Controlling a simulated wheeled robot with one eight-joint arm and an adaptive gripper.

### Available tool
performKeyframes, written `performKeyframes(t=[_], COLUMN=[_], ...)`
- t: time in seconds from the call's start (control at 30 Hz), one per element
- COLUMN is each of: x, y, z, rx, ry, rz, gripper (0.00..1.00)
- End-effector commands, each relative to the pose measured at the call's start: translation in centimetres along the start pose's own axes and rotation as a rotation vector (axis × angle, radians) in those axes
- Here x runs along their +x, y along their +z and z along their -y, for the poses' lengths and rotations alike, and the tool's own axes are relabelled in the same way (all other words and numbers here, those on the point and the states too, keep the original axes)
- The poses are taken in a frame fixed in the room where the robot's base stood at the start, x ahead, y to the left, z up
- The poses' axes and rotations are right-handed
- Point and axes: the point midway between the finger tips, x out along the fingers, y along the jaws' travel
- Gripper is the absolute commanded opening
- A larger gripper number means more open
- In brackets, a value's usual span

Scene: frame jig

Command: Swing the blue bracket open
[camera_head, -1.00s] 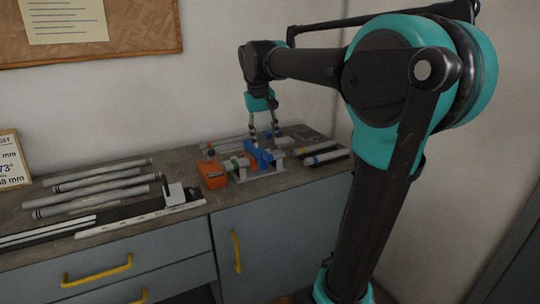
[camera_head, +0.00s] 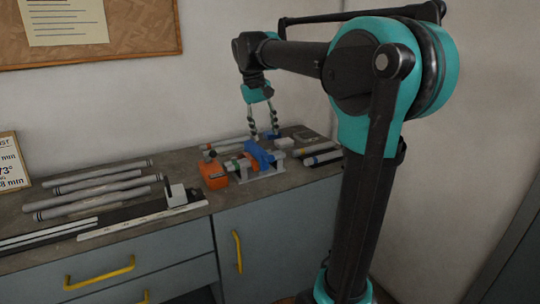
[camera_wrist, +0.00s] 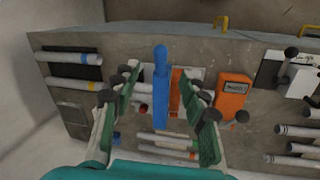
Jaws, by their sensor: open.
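The blue bracket (camera_head: 259,156) is on the metal jig (camera_head: 262,173) on the workbench, and its arm leans up to the left in the head view. In the wrist view the blue bracket (camera_wrist: 161,85) is a long narrow bar with a rounded end. It lies between the two fingers of my gripper (camera_wrist: 160,105), nearer the middle than either finger, with gaps on both sides. My gripper is open and also shows above the jig in the head view (camera_head: 264,137). Part of the jig is hidden behind the bracket and fingers.
An orange box (camera_head: 213,174) stands just left of the jig. Several grey tubes (camera_head: 95,189) lie at the bench's left. Tubes with coloured bands (camera_head: 322,158) lie to the right. A cork board (camera_head: 110,25) hangs on the wall.

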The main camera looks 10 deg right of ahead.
Motion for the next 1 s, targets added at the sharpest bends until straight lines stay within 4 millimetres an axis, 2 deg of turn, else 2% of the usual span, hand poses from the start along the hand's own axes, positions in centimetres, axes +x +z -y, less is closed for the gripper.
performKeyframes(t=[0.1,0.3,0.5,0.67,0.93,1.0], x=[2.5,6.2,8.6,9.4,9.5,9.5], y=[0.0,0.0,0.0,0.0,0.0,0.0], z=[0.0,0.0,0.0,0.0,0.0,0.0], rx=[0.0,0.0,0.0,-0.001,-0.001,-0.001], ry=[0.0,0.0,0.0,0.0,0.0,0.0], rz=[0.0,0.0,0.0,0.0,0.0,0.0], gripper=[0.44,0.44,0.44,0.44,0.44,0.35])
